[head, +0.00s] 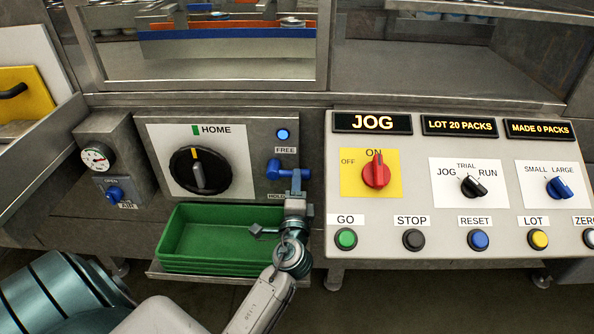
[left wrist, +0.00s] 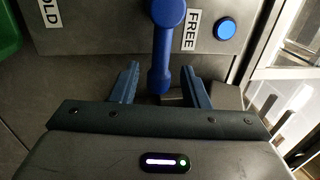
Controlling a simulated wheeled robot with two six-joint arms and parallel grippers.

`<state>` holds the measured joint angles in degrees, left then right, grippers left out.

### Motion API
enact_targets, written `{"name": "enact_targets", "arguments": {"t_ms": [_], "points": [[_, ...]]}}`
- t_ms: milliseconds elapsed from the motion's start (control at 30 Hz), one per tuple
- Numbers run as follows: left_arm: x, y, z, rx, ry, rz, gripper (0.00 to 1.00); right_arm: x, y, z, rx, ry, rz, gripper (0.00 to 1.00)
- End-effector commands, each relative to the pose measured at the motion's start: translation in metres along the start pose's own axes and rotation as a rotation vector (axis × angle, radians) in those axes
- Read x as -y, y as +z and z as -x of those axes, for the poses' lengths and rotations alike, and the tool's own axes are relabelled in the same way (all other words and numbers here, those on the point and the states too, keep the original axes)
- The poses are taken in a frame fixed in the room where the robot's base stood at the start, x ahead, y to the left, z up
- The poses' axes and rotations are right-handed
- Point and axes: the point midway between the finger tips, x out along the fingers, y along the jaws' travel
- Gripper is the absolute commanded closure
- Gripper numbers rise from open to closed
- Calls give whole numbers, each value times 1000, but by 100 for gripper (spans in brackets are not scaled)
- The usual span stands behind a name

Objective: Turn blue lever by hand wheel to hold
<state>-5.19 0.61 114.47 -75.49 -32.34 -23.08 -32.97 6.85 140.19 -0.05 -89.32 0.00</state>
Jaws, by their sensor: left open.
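The blue lever (head: 274,170) is on the grey panel right of the hand wheel, and its arm points to the right in the head view. The FREE label (head: 284,150) is above it and the HOLD label (head: 274,196), partly covered by my gripper, below. My left gripper (head: 296,182) is open at the lever's outer end. In the left wrist view the lever (left wrist: 161,50) hangs between the two spread fingers, with a gap visible on each side. The black hand wheel (head: 198,173) has its yellow mark up at the green HOME mark. My right gripper is out of view.
A green tray (head: 215,209) sits below the hand wheel, close to my left wrist. A lit blue lamp (head: 283,134) is above FREE. The control panel (head: 410,146) with switches and buttons stands to the right. An air valve (head: 115,193) and gauge are at left.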

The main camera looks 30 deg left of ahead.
Motion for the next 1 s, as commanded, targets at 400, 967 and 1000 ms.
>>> {"name": "enact_targets", "arguments": {"t_ms": [400, 967, 1000], "points": [[0, 0, -39, 1, 1, 1, 59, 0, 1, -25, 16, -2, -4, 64], [-1, 0, -39, 0, 1, 1, 100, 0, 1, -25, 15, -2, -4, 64], [-1, 0, -39, 0, 1, 2, 100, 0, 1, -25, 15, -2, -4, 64]]}}
